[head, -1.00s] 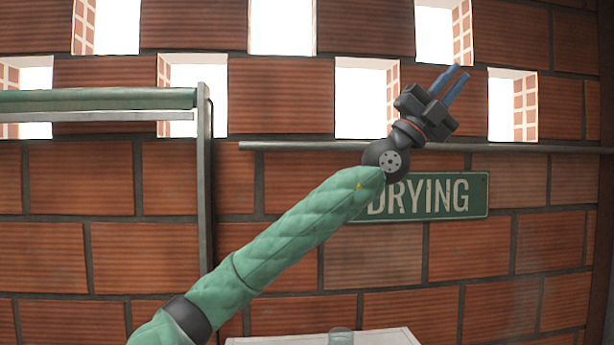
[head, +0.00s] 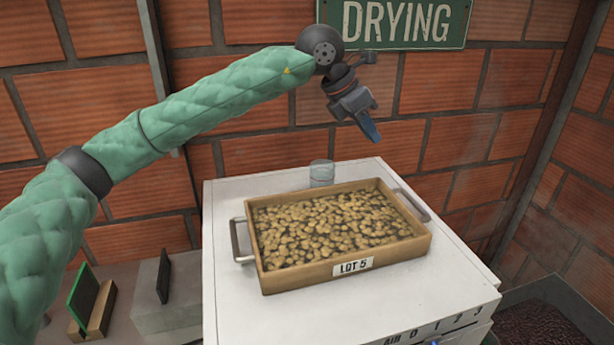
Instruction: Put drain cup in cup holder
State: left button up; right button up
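A small clear cup (head: 321,174), which may be the drain cup, stands upright on the back of the white cabinet top (head: 228,300). It is behind the wooden tray, and its lower part is close to the tray's far edge. My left gripper (head: 372,134) hangs above and to the right of the cup, apart from it, with its blue fingers pointing down. The fingers overlap from this angle, so their opening is hidden; nothing is visible in them. I cannot make out a cup holder. My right gripper is not in view.
A wooden tray (head: 345,269) of beans, labelled LOT 5, with metal side handles, covers much of the cabinet top. A brick wall with a DRYING sign (head: 395,22) stands close behind. A dark-filled bin (head: 540,325) is at lower right; small stands (head: 92,305) are at lower left.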

pick_arm(q)
jog(key=s+a+f+m+y, duration=0.1)
jog(key=a+f+m+y, duration=0.25)
jog(key=a, duration=0.25)
jog(key=m+g+y, duration=0.1)
jog(key=m+y, duration=0.2)
jog(key=m, duration=0.1)
send_over(318, 179)
jog(key=shift+w+a+r, duration=0.15)
jog(key=shift+r, duration=0.05)
jog(key=shift+a+m, duration=0.1)
jog(key=shift+m, duration=0.25)
jog(key=shift+f+m, duration=0.15)
jog(key=shift+m, duration=0.15)
jog(key=shift+f+p, duration=0.45)
jog(key=shift+f, duration=0.7)
jog(key=shift+f+p, duration=0.25)
jog(key=shift+p, duration=0.2)
jog(key=f+p, duration=0.2)
jog(key=f, duration=0.1)
jog(key=shift+d+f+p, duration=0.25)
jog(key=shift+f+p, duration=0.1)
jog(key=shift+p, duration=0.05)
jog(key=shift+f, duration=0.55)
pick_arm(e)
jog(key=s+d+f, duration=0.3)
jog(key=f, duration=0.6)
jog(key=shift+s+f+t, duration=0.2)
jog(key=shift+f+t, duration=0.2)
